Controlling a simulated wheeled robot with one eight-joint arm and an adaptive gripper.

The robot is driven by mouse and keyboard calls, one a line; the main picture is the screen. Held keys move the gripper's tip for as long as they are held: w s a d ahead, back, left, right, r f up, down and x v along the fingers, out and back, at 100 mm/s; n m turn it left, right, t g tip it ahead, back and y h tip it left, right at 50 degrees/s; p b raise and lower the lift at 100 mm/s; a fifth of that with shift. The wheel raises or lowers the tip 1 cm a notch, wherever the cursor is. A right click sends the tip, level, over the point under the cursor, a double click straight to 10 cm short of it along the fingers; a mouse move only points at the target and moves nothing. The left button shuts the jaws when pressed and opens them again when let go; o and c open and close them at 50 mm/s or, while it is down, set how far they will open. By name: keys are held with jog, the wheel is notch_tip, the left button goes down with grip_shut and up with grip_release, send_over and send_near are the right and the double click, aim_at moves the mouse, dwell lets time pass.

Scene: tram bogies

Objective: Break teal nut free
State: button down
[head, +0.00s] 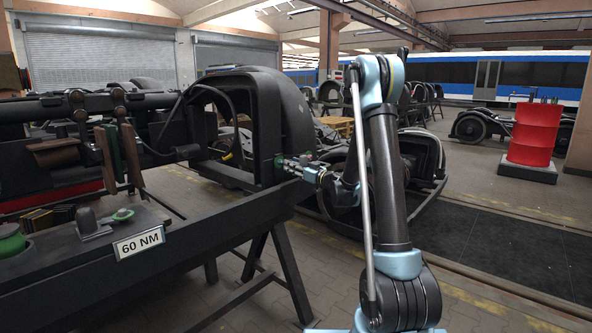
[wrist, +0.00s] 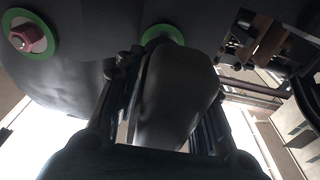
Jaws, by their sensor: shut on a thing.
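My gripper (head: 297,167) is at the dark frame, beside a green ring (head: 279,160) below the black arch. In the wrist view my gripper's fingers (wrist: 165,75) are shut on a dark grey rounded tool (wrist: 178,95). The tool's far end reaches up to a green ring (wrist: 163,33) on the dark surface and covers part of it. I see no teal nut; whatever sits inside that ring is hidden behind the tool. A red nut (wrist: 24,38) sits in another green ring at the upper left.
Trestle legs (head: 290,272) stand below the frame. A red drum (head: 535,134) stands far right. The floor mat (head: 500,240) at right is clear.

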jog(key=shift+f+x, duration=0.2)
jog(key=shift+x, duration=1.7)
jog(key=shift+a, duration=0.1)
jog(key=shift+n+g+y, duration=0.4)
jog(key=shift+n+g, duration=0.2)
jog(key=shift+n, duration=3)
jog(key=shift+n+g, duration=0.6)
jog(key=shift+n, duration=3.1)
jog(key=shift+s, duration=0.1)
jog(key=shift+s+v, duration=0.2)
jog(key=shift+v, duration=2.8)
jog(key=shift+a+r, duration=0.15)
jog(key=shift+a, duration=0.1)
